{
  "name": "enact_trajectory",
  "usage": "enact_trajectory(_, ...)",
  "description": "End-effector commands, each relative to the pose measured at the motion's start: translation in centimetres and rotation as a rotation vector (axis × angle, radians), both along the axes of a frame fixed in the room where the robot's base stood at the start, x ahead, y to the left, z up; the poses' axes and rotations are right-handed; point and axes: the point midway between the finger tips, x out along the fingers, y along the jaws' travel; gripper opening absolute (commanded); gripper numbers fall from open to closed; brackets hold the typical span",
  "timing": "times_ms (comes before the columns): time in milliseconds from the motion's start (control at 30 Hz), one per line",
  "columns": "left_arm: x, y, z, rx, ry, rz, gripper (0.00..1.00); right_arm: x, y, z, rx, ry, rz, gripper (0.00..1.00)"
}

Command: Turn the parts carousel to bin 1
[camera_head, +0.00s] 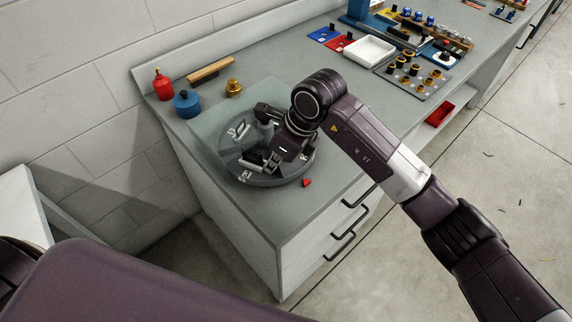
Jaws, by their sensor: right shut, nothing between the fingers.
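The parts carousel (292,180) is a round grey turntable on the near left corner of the bench. White number marks show on its top, one at the left and one at the front; I cannot read them surely. A small red pointer (306,182) lies on the bench by its front right rim. My right gripper (260,150) is over the carousel, low at its top, shut with nothing held. It and my wrist hide the middle and much of the right side. I cannot tell whether it touches the carousel. My left gripper is not in view.
A red bottle (162,87), blue pot (187,104), brass piece (233,87) and wooden-handled tool (210,70) stand behind the carousel. A white tray (370,51) and a parts plate (412,79) lie farther right. Bench between is clear. Drawer handles (340,246) stick out in front.

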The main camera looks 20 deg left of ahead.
Motion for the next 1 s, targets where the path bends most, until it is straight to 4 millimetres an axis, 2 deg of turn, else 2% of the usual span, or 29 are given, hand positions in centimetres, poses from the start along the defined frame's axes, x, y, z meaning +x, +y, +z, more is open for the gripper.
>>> enact_trajectory(367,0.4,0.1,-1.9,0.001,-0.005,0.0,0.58,-0.8,1.8,-0.1,0.002,-0.003,-0.166,0.0)
enact_trajectory(1000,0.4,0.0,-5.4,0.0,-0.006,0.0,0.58,-1.3,4.4,-0.2,0.001,-0.004,-0.162,0.0)
